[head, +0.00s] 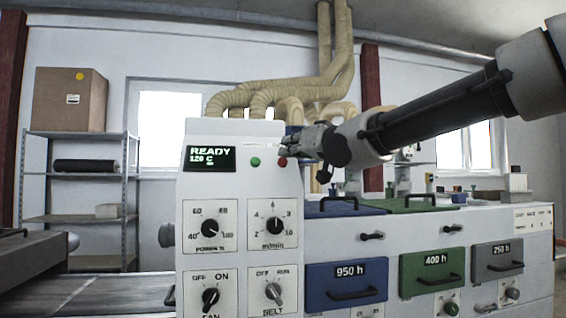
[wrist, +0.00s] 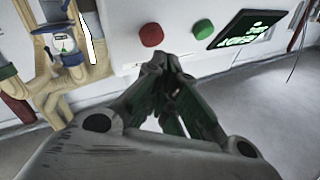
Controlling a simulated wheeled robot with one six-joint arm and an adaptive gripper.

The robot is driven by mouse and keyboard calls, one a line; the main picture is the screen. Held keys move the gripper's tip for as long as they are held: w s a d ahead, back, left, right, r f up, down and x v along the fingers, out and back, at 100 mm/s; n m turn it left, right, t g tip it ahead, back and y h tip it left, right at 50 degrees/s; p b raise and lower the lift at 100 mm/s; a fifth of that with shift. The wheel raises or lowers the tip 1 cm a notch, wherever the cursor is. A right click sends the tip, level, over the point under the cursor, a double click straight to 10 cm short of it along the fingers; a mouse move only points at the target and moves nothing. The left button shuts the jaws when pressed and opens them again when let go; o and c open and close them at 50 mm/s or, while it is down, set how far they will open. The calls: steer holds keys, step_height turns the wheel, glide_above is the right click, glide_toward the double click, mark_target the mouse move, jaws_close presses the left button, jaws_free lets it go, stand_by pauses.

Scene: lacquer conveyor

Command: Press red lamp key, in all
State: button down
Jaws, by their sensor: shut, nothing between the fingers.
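The red key (head: 282,162) is a small round button on the upper face of the white control cabinet (head: 228,183), right of the green key (head: 255,161). In the wrist view the red key (wrist: 151,35) is upper centre, with the green key (wrist: 203,28) to its right. My gripper (head: 290,142) is shut and empty, beside the cabinet's upper right edge. In the wrist view its fingertips (wrist: 161,62) point at the panel close to the red key. I see no clear contact with it.
A display (head: 209,158) reads READY, 120 C. Several dials sit below the keys. Right of the cabinet are blue (head: 346,272), green and grey drawers with handles. Beige ducts (head: 325,60) rise behind. A shelf (head: 78,180) with a cardboard box stands at left.

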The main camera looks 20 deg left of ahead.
steer(key=shift+w, duration=0.1)
steer(key=shift+w+a+f, duration=0.2)
steer(key=shift+f, duration=0.05)
steer(key=shift+w+a+f, duration=0.2)
steer(key=shift+w+f, duration=0.1)
steer(key=shift+w, duration=0.05)
stand_by(0.9)
steer(key=shift+s, duration=0.1)
steer(key=shift+s+d+r, duration=0.35)
steer(key=shift+s+r, duration=0.2)
stand_by(0.3)
steer(key=shift+s+d+r, duration=0.55)
steer(key=shift+s+r, duration=0.25)
steer(key=shift+s, duration=0.05)
steer(key=shift+s+d+r, duration=0.5)
steer(key=shift+s+r, duration=0.25)
steer(key=shift+s, duration=0.05)
